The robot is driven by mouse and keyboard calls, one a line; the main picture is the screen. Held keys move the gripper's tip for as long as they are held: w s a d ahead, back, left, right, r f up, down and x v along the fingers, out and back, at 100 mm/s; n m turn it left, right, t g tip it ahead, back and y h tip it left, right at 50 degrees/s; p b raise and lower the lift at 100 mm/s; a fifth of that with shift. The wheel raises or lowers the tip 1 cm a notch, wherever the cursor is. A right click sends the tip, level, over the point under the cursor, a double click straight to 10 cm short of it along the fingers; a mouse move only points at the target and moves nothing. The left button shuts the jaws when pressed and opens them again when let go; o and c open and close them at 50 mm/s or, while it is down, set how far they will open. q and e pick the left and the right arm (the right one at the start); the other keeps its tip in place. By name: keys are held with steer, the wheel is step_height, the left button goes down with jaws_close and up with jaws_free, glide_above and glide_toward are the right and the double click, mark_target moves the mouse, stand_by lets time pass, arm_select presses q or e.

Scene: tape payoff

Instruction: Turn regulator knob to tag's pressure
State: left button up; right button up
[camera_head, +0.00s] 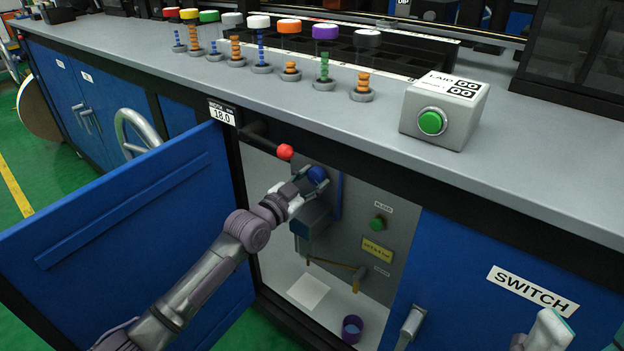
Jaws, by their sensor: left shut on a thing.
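The blue regulator knob (317,174) sits on the back panel inside an open cabinet under the bench. My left gripper (308,184) reaches in from the left and is shut on the knob, its fingers on the knob's sides, hiding part of it. A small display tag (222,114) on the bench's front edge reads 18.0. A yellow tag (376,248) is on the cabinet's inner wall; its text is too small to read. A pale part of what looks like my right gripper (548,332) shows at the bottom right; its fingers are not clear.
The blue cabinet door (130,220) stands open at the left. A lever with a red ball (285,152) sticks out just above my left gripper. A green button (377,222), a brass valve (358,275) and a purple cup (352,328) are lower in the cabinet.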

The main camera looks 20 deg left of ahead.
arm_select(q)
steer(key=o, duration=1.1)
steer(key=shift+o, duration=0.2)
steer(key=v, duration=1.2)
